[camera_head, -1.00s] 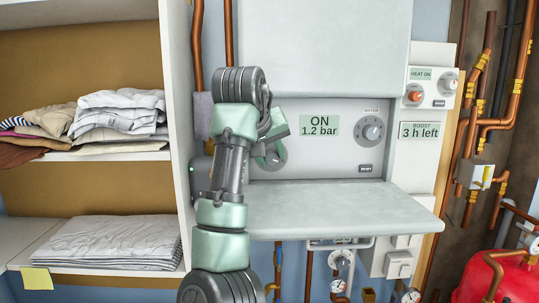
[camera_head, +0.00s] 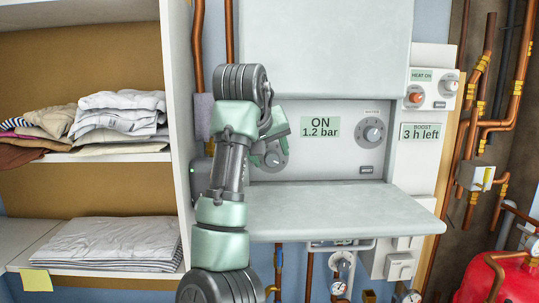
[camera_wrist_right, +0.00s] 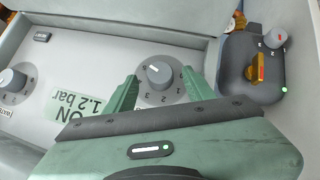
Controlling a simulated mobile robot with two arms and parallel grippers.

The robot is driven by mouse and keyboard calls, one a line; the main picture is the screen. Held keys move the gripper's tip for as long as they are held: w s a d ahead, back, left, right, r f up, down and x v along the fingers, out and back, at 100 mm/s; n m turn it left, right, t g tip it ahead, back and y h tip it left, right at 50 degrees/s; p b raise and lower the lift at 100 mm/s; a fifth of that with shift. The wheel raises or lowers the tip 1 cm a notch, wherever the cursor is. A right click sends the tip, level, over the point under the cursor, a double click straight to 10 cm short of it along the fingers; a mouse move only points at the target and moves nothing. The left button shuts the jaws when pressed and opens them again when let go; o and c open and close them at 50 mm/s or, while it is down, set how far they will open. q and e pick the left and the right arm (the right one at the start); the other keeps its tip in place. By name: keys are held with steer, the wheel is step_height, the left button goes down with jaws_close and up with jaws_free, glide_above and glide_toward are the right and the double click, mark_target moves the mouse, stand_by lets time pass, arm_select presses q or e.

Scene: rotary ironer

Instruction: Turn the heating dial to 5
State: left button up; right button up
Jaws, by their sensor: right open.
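A round grey dial (camera_head: 274,158) sits on the left of the grey panel, partly hidden by my right gripper (camera_head: 277,134). I take it for the heating dial; its label is hidden. In the right wrist view the dial (camera_wrist_right: 159,72) has a ring of numbers and a light mark on its knob, pointing to the picture's upper left. I cannot tell its exact setting. There my right gripper (camera_wrist_right: 158,90) is open, its green fingers on either side of the dial, apart from the knob. My left gripper is not in view.
A second dial (camera_head: 372,131) sits right of the display (camera_head: 320,127) reading ON 1.2 bar. A grey shelf (camera_head: 325,210) juts out below the panel. A dark box with an orange lever (camera_wrist_right: 257,67) stands close beside the dial in the wrist view.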

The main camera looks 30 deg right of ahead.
steer(key=b+v, duration=0.2)
steer(key=v, duration=0.5)
steer(key=shift+a+b, duration=0.2)
steer(key=shift+b, duration=0.15)
steer(key=shift+r, duration=0.1)
steer(key=shift+s, duration=0.1)
